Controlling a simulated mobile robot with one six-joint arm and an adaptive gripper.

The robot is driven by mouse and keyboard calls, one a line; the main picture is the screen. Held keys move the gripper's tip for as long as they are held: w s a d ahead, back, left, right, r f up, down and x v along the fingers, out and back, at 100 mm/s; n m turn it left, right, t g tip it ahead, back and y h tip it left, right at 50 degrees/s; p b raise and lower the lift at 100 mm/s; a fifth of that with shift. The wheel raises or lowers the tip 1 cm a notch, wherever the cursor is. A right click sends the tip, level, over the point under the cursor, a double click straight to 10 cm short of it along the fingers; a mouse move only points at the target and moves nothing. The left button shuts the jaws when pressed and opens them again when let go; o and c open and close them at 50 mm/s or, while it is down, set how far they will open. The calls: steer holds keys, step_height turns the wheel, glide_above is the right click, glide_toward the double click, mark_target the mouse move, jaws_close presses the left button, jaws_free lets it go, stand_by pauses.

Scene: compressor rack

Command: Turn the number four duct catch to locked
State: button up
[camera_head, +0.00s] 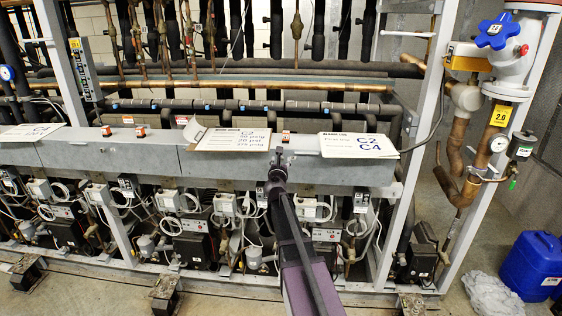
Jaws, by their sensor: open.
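A long grey duct (120,155) runs across the front of the rack. My gripper (278,158) is at the front face of the duct, right of its middle, with my arm reaching up from the bottom. The gripper is small and dark here; it is open and holds nothing that I can see. It covers the part of the duct behind it, so a catch there would be hidden. I cannot make out the number four catch or its position, nor whether the gripper touches the duct.
Clipboards (228,139) and a paper booklet (358,146) lie on the duct. A small red-and-white item (285,137) stands just above my gripper. Compressors and cables fill the space below. Pipes and a blue valve wheel (497,31) stand right, above a blue container (532,266).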

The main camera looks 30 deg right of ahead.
steer(key=shift+w+d, duration=0.2)
steer(key=shift+w, duration=0.15)
jaws_close()
steer(key=shift+m, duration=0.4)
steer(key=m, duration=0.8)
steer(key=shift+d, duration=0.1)
steer(key=m, duration=0.4)
steer(key=shift+m, duration=0.3)
steer(key=shift+f+m, duration=0.1)
steer(key=shift+m, duration=2.2)
